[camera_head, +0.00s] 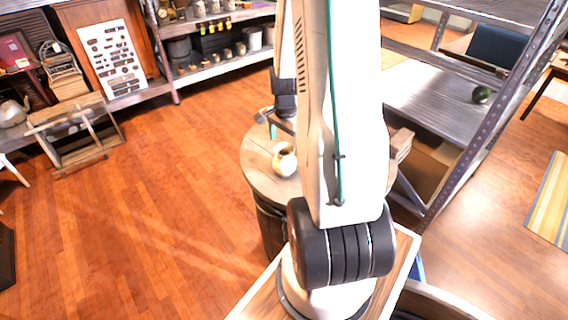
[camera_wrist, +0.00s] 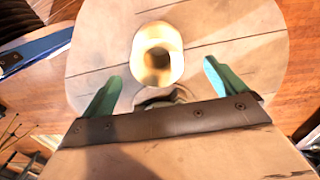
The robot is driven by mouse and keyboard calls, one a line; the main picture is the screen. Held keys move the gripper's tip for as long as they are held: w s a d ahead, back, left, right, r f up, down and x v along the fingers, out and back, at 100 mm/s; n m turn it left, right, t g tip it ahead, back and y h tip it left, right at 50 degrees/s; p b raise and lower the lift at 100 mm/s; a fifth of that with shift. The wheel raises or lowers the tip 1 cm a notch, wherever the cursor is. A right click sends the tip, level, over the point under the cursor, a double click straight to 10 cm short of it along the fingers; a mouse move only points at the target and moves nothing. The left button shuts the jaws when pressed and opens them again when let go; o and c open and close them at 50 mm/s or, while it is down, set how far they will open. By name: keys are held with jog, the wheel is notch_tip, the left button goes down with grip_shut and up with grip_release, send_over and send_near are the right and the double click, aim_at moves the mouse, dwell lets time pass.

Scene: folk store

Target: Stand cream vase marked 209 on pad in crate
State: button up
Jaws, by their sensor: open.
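A cream vase (camera_head: 284,162) stands on a round wooden barrel top (camera_head: 258,172), just left of my arm. In the wrist view the vase (camera_wrist: 172,40) shows from above with its open mouth, beyond and between my teal fingertips. My gripper (camera_wrist: 162,72) is open and empty, its fingers apart and to either side of the vase's near side. No contact shows. The number 209 is not readable. A wooden box edge (camera_head: 402,143), perhaps the crate, shows right of my arm; its inside and any pad are hidden.
A metal shelf rack (camera_head: 440,95) stands close on the right, with a dark green round object (camera_head: 481,95) on it. A slatted wooden frame (camera_head: 75,135) sits on the left. Loaded shelves (camera_head: 215,62) line the back. The wooden floor (camera_head: 150,220) at left is clear.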

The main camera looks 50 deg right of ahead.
aim_at(285, 158)
jog(key=f, duration=0.7)
jog(key=shift+a+f, duration=0.15)
jog(key=shift+a, duration=0.15)
jog(key=shift+c, duration=0.3)
jog(key=c, duration=1.3)
jog(key=shift+o, duration=0.2)
